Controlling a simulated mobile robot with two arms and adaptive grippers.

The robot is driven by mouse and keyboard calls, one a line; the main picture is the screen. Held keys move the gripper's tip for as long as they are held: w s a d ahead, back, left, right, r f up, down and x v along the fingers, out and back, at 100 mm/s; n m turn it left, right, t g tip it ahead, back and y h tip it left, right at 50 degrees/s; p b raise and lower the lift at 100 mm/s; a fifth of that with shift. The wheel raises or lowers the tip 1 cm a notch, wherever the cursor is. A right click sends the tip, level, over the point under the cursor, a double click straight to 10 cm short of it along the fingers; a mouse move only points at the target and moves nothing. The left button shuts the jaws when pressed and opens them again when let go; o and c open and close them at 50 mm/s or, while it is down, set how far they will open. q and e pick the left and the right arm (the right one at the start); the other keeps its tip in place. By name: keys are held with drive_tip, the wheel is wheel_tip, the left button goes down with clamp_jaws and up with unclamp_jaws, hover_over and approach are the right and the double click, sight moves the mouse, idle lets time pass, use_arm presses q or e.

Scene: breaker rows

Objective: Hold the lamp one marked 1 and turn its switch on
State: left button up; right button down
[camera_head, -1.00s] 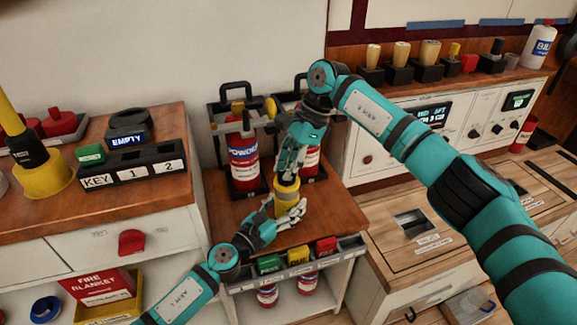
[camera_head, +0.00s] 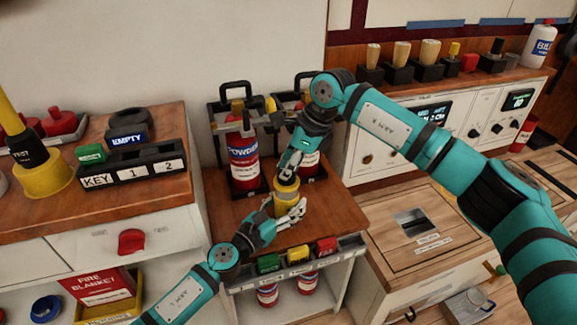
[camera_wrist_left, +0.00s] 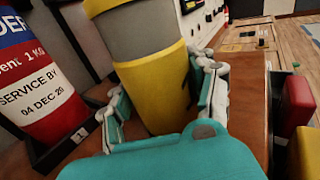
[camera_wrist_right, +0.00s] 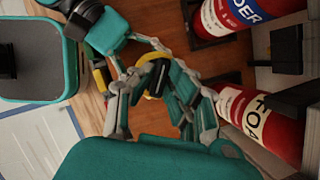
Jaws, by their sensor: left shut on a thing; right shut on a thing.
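The lamp (camera_head: 294,208), a yellow and grey cylinder, stands upright on the wooden stand. My left gripper (camera_head: 284,210) is shut around its yellow lower body from the front. In the left wrist view the lamp (camera_wrist_left: 155,85) sits between the fingers, with part of a dark mark on its side; I cannot read it. My right gripper (camera_head: 287,172) comes from above and is shut on the lamp's top. In the right wrist view the fingers (camera_wrist_right: 155,82) close over a dark top with a yellow edge. The switch itself is hidden by the fingers.
Red extinguishers (camera_head: 243,160) in holders stand close behind the lamp. A rack of green, yellow and red blocks (camera_head: 298,256) runs along the stand's front edge. A wooden cabinet (camera_head: 100,205) is at left, a counter (camera_head: 420,235) at right.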

drive_tip(key=m+t, duration=0.1)
drive_tip(key=m, duration=0.2)
drive_tip(key=m+t+h, duration=0.1)
drive_tip(key=m, duration=0.2)
drive_tip(key=shift+m, duration=0.3)
drive_tip(key=m+h, duration=0.1)
drive_tip(key=m, duration=0.1)
drive_tip(key=m+t+h, duration=0.1)
drive_tip(key=m, duration=0.2)
drive_tip(key=shift+s+a, duration=0.1)
drive_tip(key=shift+m, duration=0.3)
use_arm(q)
drive_tip(key=shift+f, duration=0.1)
use_arm(e)
drive_tip(key=c, duration=1.3)
unclamp_jaws()
drive_tip(key=v, duration=1.2)
drive_tip(key=shift+s, duration=0.15)
